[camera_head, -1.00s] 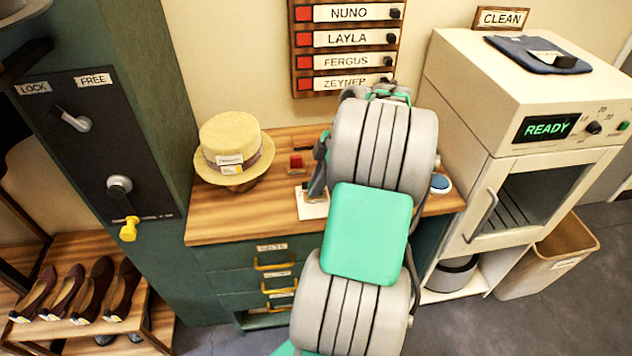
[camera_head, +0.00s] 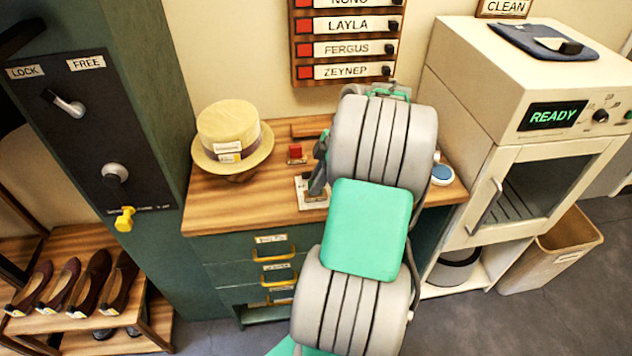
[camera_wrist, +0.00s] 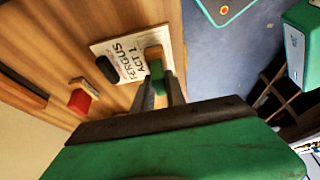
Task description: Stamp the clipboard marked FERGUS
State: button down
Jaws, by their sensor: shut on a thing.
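The clipboard marked FERGUS (camera_wrist: 130,69) lies on the wooden counter; its white sheet reads "FERGUS ACT 1" in the wrist view and has a black clip at one end. In the head view the clipboard (camera_head: 302,190) is partly hidden by my gripper (camera_head: 318,180). In the wrist view my gripper (camera_wrist: 160,92) is shut on a stamp (camera_wrist: 157,72) with a green part and a wooden part. The stamp is over the sheet's edge away from the clip; whether it touches the paper I cannot tell.
A red-topped block (camera_head: 295,152) stands behind the clipboard. A straw hat (camera_head: 229,132) sits to the left, and a round blue pad (camera_head: 442,174) is near the counter's right end. A white cabinet (camera_head: 485,120) reading READY stands to the right.

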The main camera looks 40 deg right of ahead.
jog(key=shift+f+b, duration=0.55)
jog(key=shift+f, duration=0.1)
dwell(1.3)
jog(key=shift+r, duration=0.1)
notch_tip(320, 180, up, 7)
jog(key=p, duration=0.5)
jog(key=shift+p, duration=0.35)
